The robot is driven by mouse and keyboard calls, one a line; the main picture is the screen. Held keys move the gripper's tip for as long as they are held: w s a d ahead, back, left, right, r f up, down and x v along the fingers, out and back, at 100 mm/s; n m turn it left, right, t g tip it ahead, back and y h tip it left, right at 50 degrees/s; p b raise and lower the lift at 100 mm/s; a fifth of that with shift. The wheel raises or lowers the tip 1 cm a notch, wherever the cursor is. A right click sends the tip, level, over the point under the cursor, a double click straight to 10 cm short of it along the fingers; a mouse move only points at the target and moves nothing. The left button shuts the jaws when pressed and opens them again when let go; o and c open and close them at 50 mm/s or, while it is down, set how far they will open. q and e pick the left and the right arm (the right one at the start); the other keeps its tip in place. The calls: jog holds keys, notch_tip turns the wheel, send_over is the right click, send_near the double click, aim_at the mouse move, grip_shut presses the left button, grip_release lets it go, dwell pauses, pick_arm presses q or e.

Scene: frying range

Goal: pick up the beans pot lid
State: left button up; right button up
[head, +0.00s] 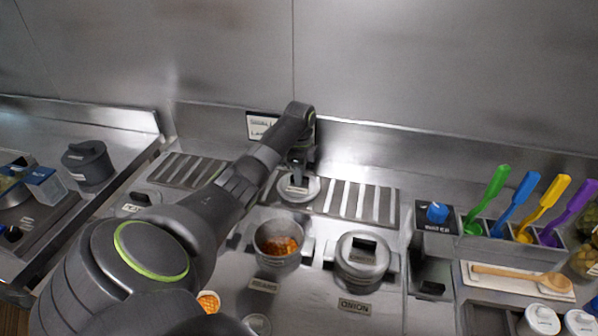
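The beans pot (263,234) stands uncovered in the middle, with orange-brown beans inside and a BEANS label (263,286) in front. A round grey lid (310,193) is just behind it, at the slatted rack. My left arm reaches over from the lower left, and my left gripper (298,174) points down at this lid's handle. The fingers are small and dark against the handle, so I cannot tell whether they are closed on it, or whether the lid rests on the rack or hangs just above. My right gripper is out of view.
A lidded onion pot (361,258) stands right of the beans pot. A slatted rack (362,201) runs behind. Coloured utensils (541,209) stand in a holder at right, with a wooden spoon (520,277) in front. A dark lidded pot (88,162) is at left.

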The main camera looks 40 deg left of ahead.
pick_arm(q)
grip_shut()
jog(key=shift+r, duration=0.1)
